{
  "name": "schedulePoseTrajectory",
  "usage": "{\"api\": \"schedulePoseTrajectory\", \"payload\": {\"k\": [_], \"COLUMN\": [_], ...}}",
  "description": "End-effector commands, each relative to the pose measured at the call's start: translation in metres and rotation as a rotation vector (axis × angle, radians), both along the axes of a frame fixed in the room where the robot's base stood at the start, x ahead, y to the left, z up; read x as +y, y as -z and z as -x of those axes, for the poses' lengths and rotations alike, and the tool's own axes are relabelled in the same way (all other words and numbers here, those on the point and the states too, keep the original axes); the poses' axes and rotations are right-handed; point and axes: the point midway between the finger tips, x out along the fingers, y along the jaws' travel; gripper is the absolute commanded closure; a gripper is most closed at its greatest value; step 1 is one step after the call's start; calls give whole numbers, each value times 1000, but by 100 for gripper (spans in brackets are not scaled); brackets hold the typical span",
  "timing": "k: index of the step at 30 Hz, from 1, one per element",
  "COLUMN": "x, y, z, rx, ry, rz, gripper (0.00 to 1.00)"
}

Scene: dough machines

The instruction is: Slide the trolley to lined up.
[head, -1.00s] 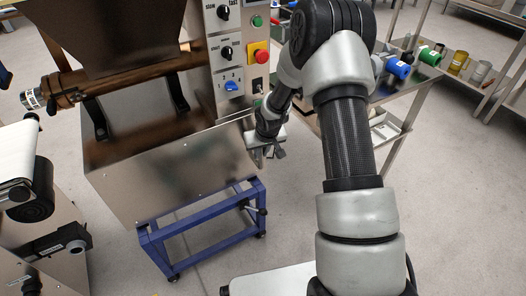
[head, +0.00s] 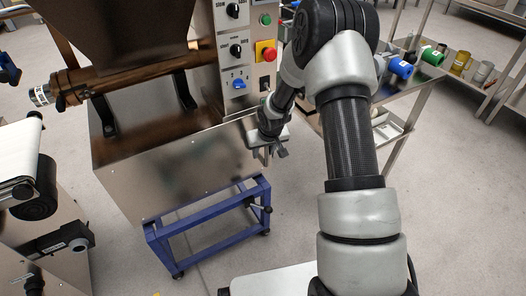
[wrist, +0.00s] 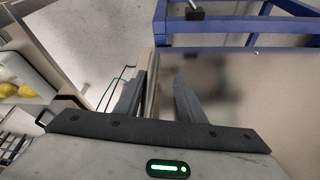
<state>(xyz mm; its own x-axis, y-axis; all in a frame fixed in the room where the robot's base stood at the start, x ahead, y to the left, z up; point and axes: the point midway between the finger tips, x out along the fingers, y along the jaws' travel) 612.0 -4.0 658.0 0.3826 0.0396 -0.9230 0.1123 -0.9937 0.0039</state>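The trolley is a blue wheeled frame (head: 208,226) under a steel dough machine (head: 165,178) with a dark hopper on top. In the wrist view the blue frame (wrist: 235,26) lies at the top right, and the machine's steel face (wrist: 235,75) is below it. My gripper (head: 268,155) is at the machine's right front edge. In the wrist view, my gripper (wrist: 158,92) has its two fingers apart, with the steel edge showing between them. I cannot tell whether either finger touches the steel.
A second machine with a white belt (head: 18,150) stands close on the left. A steel table (head: 405,100) with a blue spool (head: 400,68) and a green spool (head: 432,57) is behind my arm on the right. Clear floor (head: 300,222) lies right of the trolley.

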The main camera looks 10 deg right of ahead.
Motion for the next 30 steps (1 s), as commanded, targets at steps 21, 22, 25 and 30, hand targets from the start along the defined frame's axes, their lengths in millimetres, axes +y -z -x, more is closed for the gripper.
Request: {"api": "schedulePoseTrajectory", "payload": {"k": [21,22,25,30], "x": [3,3,0,-4], "y": [-55,-62,-85,-122], "z": [21,23,33,48], "rx": [-1,-2,-2,-3], "ry": [-7,-7,-5,-3], "rz": [-4,-4,-2,-1], "gripper": [67,67,67,67]}}
